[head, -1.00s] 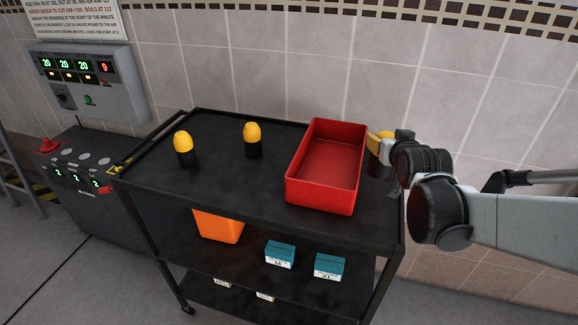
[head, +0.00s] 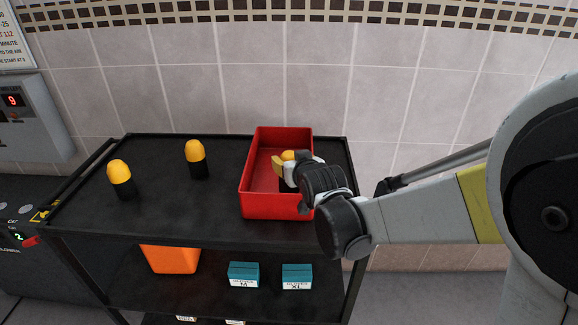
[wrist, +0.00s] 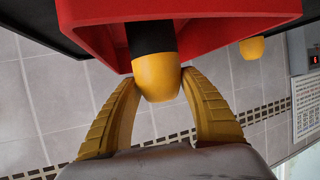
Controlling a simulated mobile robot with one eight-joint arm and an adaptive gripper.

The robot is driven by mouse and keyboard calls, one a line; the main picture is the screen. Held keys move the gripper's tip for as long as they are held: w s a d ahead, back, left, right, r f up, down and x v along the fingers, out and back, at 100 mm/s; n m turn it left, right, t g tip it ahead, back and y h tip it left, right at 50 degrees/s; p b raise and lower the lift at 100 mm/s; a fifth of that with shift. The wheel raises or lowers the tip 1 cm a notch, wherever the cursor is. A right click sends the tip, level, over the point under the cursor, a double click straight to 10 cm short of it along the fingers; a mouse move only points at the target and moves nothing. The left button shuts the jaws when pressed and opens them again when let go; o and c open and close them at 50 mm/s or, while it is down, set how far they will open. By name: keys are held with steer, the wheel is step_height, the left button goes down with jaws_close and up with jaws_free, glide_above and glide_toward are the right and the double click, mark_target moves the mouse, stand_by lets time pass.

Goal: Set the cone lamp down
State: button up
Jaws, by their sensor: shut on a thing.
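The cone lamp in my grip has a yellow dome top and a black base; in the head view (head: 289,155) it is partly hidden by my gripper, and the wrist view (wrist: 157,75) shows it closely. My gripper (head: 280,166) is shut on it, with the yellow fingers on both sides of the dome in the wrist view (wrist: 157,80). The lamp is over or inside the right part of the red bin (head: 262,205). I cannot tell whether its base touches the bin floor. Two similar lamps, (head: 121,179) and (head: 196,159), stand upright on the cart's left side.
The black cart's top (head: 160,200) is clear between the lamps and the bin. The bin has raised walls. A tiled wall (head: 300,90) stands behind the cart. The lower shelf holds an orange bin (head: 172,259) and two teal boxes, (head: 243,274) and (head: 297,277).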

steer(key=shift+f+b, duration=0.3)
steer(key=shift+f, duration=1.1)
steer(key=shift+f, duration=0.15)
steer(key=o, duration=1.2)
